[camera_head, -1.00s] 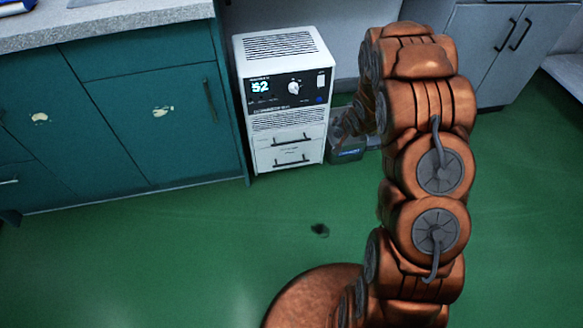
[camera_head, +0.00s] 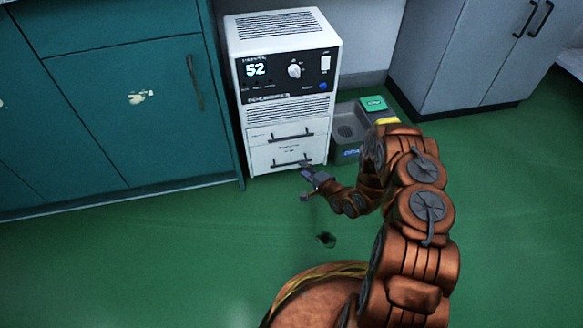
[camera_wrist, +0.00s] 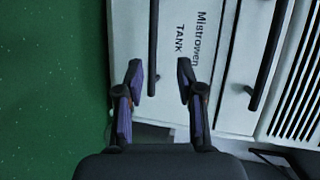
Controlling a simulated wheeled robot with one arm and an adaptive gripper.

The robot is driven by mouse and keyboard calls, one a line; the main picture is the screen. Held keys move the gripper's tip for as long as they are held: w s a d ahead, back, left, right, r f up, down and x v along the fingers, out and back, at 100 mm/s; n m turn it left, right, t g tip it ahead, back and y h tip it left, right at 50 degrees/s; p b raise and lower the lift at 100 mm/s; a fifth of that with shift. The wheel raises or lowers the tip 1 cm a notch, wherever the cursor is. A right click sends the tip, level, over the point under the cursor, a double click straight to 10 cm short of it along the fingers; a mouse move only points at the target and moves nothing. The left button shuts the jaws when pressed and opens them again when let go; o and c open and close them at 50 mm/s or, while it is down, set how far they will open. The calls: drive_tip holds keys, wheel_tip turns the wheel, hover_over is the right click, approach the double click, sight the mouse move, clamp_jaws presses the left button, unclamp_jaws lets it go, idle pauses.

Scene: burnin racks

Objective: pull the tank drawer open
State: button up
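The white machine (camera_head: 285,95) has two drawers low on its front. The tank drawer (camera_head: 265,160) is the lower one and looks shut; its label reads "Mistrowen TANK" (camera_wrist: 190,40) in the wrist view. Its dark bar handle (camera_head: 290,163) runs across its front and shows in the wrist view as an upright bar (camera_wrist: 153,45). My gripper (camera_head: 305,182) is open and empty, low in front of this drawer near the handle's right end. In the wrist view the handle's near end lies between the two fingertips (camera_wrist: 160,80); I cannot tell how far away it is.
The upper drawer's handle (camera_head: 293,136) is just above. A grey bin (camera_head: 346,152) with green and yellow parts stands right of the machine. A teal cabinet (camera_head: 150,100) is on the left, a grey cabinet (camera_head: 450,60) on the right. Green floor (camera_head: 180,250) in front is mostly clear.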

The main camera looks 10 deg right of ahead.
sight(292, 163)
drive_tip(key=shift+m+t, duration=0.4)
drive_tip(key=shift+s+a+f+b+x, duration=0.2)
drive_tip(key=shift+b+x, duration=0.4)
drive_tip(key=shift+x, duration=0.75)
drive_tip(key=shift+a+f+b+x, duration=0.1)
drive_tip(key=shift+f+b+x, duration=0.3)
drive_tip(key=shift+x, duration=0.95)
drive_tip(key=shift+s+a+f+b+x, duration=0.1)
drive_tip(key=shift+b+x, duration=0.65)
drive_tip(key=shift+x, duration=0.6)
drive_tip(key=shift+c, duration=0.4)
clamp_jaws()
